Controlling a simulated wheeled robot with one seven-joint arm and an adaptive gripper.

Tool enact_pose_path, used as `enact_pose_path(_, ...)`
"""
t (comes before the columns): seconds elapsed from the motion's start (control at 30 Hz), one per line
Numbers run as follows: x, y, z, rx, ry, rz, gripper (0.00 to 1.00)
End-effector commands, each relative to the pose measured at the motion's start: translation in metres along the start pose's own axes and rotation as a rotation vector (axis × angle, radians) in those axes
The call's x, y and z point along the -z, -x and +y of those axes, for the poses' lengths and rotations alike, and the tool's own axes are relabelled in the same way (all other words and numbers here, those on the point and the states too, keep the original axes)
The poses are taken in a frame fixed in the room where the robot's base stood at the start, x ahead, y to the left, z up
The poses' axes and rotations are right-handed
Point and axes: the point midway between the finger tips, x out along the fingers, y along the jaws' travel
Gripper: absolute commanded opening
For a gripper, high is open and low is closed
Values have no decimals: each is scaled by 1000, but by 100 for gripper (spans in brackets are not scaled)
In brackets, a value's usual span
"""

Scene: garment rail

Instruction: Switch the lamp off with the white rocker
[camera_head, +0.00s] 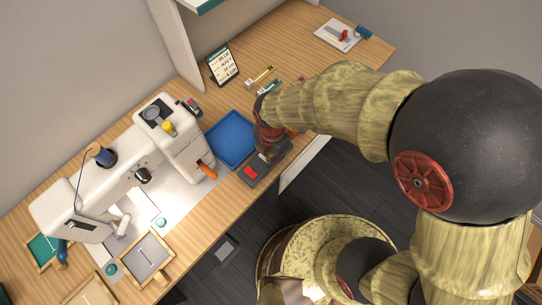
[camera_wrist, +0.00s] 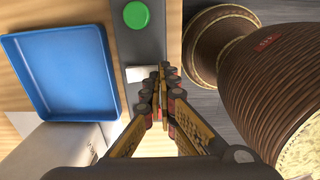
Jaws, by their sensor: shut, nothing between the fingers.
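The white rocker (camera_wrist: 137,74) sits on a grey switch panel (camera_wrist: 150,45) in the wrist view, below a round green button (camera_wrist: 136,14). My gripper (camera_wrist: 163,70) is shut and empty, its fingertips over the panel just right of the rocker. I cannot tell whether they touch it. In the head view my gripper (camera_head: 267,145) is over the far end of the panel (camera_head: 258,178), near the table's front edge, and hides part of it. A red button (camera_head: 250,171) shows at the panel's near end. I cannot make out a lamp or whether it is lit.
A blue tray (camera_head: 231,139) lies beside the panel; it also shows in the wrist view (camera_wrist: 62,72). A white sewing machine (camera_head: 120,170) stands to the left, with an orange-handled item (camera_head: 207,171) near it. A small sign (camera_head: 223,64) stands behind.

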Motion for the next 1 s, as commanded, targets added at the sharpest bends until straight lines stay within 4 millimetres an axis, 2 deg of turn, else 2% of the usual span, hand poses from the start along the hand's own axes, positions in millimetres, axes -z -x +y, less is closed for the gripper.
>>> enact_pose_path(0.1,0,-8,-4,-50,-2,1,0)
enact_pose_path(0.37,0,-6,-2,-53,1,1,0)
enact_pose_path(0.77,0,10,-2,-53,1,1,0)
enact_pose_path(1.0,0,10,-2,-52,1,1,0)
